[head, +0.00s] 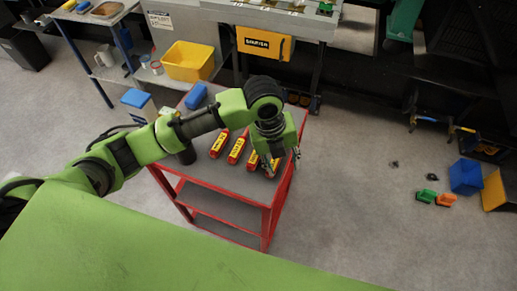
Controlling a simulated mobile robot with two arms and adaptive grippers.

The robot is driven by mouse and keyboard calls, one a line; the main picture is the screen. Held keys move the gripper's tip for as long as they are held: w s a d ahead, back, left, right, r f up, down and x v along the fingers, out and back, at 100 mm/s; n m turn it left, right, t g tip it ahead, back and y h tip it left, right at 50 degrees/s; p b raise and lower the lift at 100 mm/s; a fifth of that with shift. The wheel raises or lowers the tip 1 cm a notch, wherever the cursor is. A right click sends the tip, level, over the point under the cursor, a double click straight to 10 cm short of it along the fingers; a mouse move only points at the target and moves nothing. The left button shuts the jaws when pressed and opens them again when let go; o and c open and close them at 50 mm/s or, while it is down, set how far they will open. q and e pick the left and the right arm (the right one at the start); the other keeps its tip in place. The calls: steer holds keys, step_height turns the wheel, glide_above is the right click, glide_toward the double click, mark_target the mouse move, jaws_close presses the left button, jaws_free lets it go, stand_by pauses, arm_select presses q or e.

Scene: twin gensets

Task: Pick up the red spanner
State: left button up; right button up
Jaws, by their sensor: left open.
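A grey-topped red cart (215,171) stands in the middle of the head view. Several red pieces with yellow labels lie in a row on its top, among them one at the left end (219,144) and one beside it (237,150). I cannot tell whether any of them is a red spanner, and no clear spanner shape shows. My left gripper (283,163) points down over the right part of the cart top, open, by the right end of the row. The gripper and arm hide part of the cart top. My right gripper is out of view.
A workbench with a yellow bin (188,61) stands behind. A blue bin (466,176) and small toy-like pieces lie on the right floor. Grey floor right of the cart is mostly clear.

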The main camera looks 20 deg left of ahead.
arm_select(q)
steer(key=w+a+r+m+y, duration=0.2)
steer(key=w+a+r+m, duration=0.45)
steer(key=a, duration=0.35)
steer(key=shift+g, duration=0.4)
step_height(320, 180, down, 8)
steer(key=shift+w+d+r+p, duration=0.1)
steer(key=shift+r+p, duration=0.15)
steer(key=shift+p, duration=0.5)
steer(key=f, duration=0.1)
steer(key=f+p, duration=0.1)
steer(key=f, duration=0.1)
steer(key=f+p, duration=0.1)
steer(key=shift+d+f, duration=0.3)
steer(key=shift+d, duration=0.1)
steer(key=shift+f, duration=0.5)
jaws_close()
